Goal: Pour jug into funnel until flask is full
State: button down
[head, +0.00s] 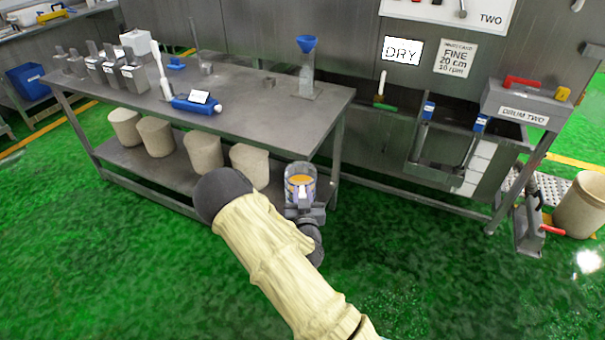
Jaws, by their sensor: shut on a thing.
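My gripper (303,213) is shut on a jug (301,172) and holds it upright in front of the table's right end. Amber liquid (300,181) shows inside the clear jug. A blue funnel (306,43) sits on top of a clear flask (306,76), which stands on the tabletop near its back right corner. The jug is lower in the picture than the flask and apart from it. The level in the flask is too small to tell.
A steel table (262,125) holds a blue roll-like tool (197,105), a white bottle (161,70) and several metal blocks at the left. Several beige tubs (203,151) stand on its lower shelf. The drum two station (525,103) is at right. Green floor is clear in front.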

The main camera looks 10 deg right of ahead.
jog(key=s+d+f+n+y, duration=0.1)
jog(key=s+d+f+y, duration=0.1)
jog(key=s+f, duration=1)
notch_tip(320, 180, down, 4)
jog(key=shift+d+r+n, duration=0.15)
jog(key=shift+d+n, duration=0.05)
jog(key=shift+n, duration=0.1)
